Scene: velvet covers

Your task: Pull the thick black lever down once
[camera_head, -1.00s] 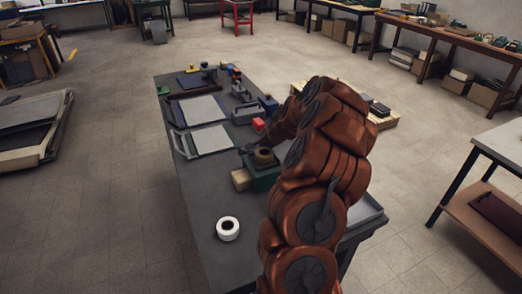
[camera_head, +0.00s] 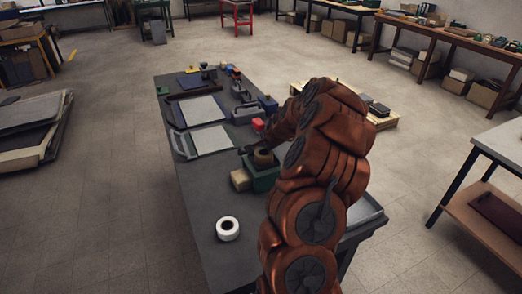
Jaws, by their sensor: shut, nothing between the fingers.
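A green device (camera_head: 265,180) with a round brown and black part (camera_head: 263,158) on top stands on the dark workbench (camera_head: 200,190), partly behind my arm. I cannot clearly pick out the thick black lever; it may be hidden or merge with the dark shapes there. My copper-coloured arm reaches over the bench from the lower right, its end bending down beside the device. My gripper (camera_head: 246,150) seems to be the small dark shape just left of the round part. It looks shut and empty. Whether it touches the device cannot be told.
A pale block (camera_head: 240,179) lies left of the device, and a white roll (camera_head: 228,228) sits nearer on the bench. The bench is clear around the roll. A second table (camera_head: 500,150) stands at right.

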